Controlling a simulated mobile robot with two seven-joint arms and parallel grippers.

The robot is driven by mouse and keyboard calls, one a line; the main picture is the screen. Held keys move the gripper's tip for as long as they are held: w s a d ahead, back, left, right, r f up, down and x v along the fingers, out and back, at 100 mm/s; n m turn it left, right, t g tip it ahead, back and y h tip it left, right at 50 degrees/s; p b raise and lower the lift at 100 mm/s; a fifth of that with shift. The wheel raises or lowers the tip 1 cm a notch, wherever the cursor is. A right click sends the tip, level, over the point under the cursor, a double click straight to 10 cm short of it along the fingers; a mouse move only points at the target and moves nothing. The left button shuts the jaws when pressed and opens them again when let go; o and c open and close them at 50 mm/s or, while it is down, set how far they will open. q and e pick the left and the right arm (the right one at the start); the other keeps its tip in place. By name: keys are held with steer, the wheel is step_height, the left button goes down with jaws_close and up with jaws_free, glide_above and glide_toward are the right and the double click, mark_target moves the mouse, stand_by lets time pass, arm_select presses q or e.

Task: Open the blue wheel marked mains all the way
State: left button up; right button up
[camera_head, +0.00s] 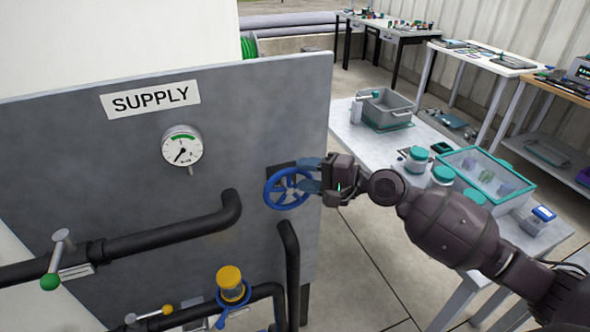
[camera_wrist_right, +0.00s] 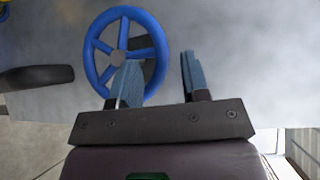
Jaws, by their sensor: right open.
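The blue wheel (camera_head: 272,192) is a spoked handwheel on the grey panel, below and right of the pressure gauge. In the right wrist view the wheel (camera_wrist_right: 92,62) shows almost whole, with one finger in front of its lower right part. My right gripper (camera_head: 308,176) is at the right side of the wheel. I cannot tell whether a finger touches the rim. A dark plate shows behind the wheel; no "mains" marking is readable. My left gripper is not in view.
The grey panel (camera_head: 90,150) carries a SUPPLY sign (camera_head: 150,98), a gauge (camera_head: 182,146), black pipes (camera_head: 160,235), a green-tipped lever (camera_head: 58,255) and a yellow-capped valve (camera_head: 230,280). A white table (camera_head: 350,135) with a grey tote (camera_head: 385,110) and jars stands right, near my arm.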

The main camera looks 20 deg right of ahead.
mark_target(292, 171)
steer(key=shift+x, duration=1.5)
steer(key=c, duration=0.8)
steer(key=shift+o, duration=0.2)
steer(key=shift+r, duration=0.15)
